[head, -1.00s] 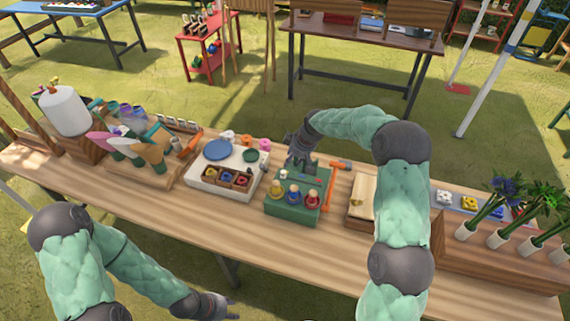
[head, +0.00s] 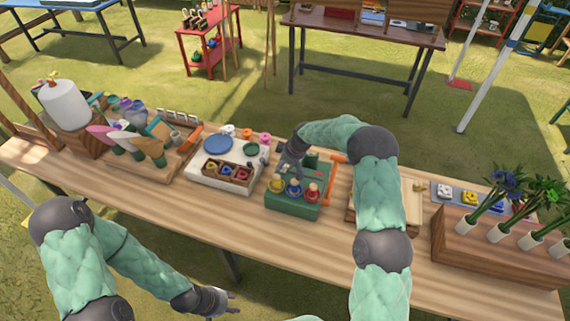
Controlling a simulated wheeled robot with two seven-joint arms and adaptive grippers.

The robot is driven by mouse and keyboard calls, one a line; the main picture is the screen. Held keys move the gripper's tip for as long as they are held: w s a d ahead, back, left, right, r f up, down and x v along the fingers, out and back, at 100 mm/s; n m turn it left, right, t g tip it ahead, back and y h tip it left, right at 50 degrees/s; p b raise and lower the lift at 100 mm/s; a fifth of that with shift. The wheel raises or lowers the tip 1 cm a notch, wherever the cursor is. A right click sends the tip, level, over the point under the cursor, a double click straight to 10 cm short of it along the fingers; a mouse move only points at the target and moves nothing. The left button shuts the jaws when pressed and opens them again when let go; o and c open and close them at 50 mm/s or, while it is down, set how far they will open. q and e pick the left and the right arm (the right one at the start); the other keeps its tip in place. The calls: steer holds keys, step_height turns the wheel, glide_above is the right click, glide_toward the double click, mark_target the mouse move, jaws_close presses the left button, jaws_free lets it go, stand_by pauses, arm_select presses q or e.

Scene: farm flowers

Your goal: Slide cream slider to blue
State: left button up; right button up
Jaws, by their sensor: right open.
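A green box (head: 297,208) stands on the wooden table near the middle. Along its front sit a yellow round piece (head: 277,186), a blue round piece (head: 294,188) and a red round piece (head: 313,191). I cannot make out the cream slider; my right gripper covers the box's back left part. My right gripper (head: 285,166) is open, low over the box's left side, just behind the yellow piece. Whether it touches anything is unclear. My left gripper (head: 230,301) is open and empty, in front of the table's near edge.
Left of the box is a white board (head: 216,184) with a blue disc and a small wooden tray. A tray of trowels (head: 150,150) is further left. A wooden planter (head: 470,245) with flowers stands at the right. The table's front strip is clear.

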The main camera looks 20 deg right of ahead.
steer(key=shift+c, duration=0.3)
jaws_close()
steer(key=shift+d, duration=0.1)
steer(key=s+d, duration=0.1)
steer(key=d, duration=0.1)
steer(key=s+d+b, duration=0.1)
steer(key=s+d, duration=0.1)
steer(key=d, duration=0.1)
steer(key=shift+s+d+r+b, duration=0.1)
steer(key=shift+s+d+b, duration=0.2)
steer(key=shift+s+b, duration=0.1)
jaws_free()
steer(key=shift+o, duration=0.3)
